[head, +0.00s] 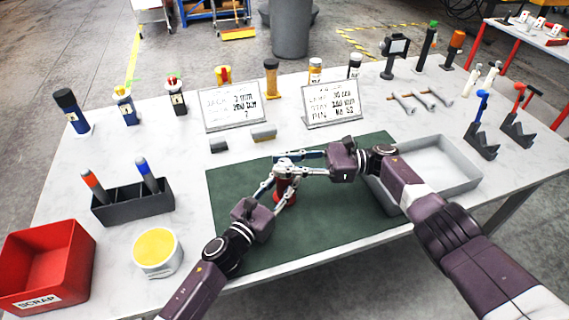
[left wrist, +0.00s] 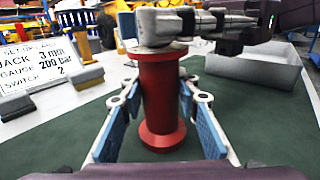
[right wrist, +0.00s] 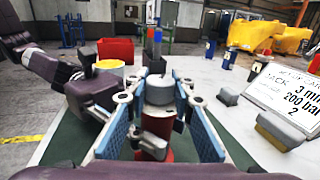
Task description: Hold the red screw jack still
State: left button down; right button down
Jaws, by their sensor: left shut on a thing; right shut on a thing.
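The red screw jack (head: 286,190) stands upright on the green mat (head: 330,210). It has a red flanged body (left wrist: 161,95) and a grey metal top (right wrist: 159,90). My left gripper (head: 272,184) is shut on the red body, with a blue-padded finger on each side in the left wrist view. My right gripper (head: 297,165) comes in from the right, higher up, and is shut on the jack's grey top. The fingers hide part of the jack in the head view.
A grey tray (head: 440,165) stands right of the mat. A red scrap bin (head: 45,260), a yellow-topped tub (head: 157,252) and a dark pen holder (head: 130,202) stand left.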

aim_at(285, 162)
jog(key=shift+f, duration=0.2)
jog(key=c, duration=1.6)
grip_release()
jog(key=shift+r, duration=0.15)
jog(key=shift+r, duration=0.1)
notch_tip(285, 162, up, 10)
jog(key=shift+f, duration=0.15)
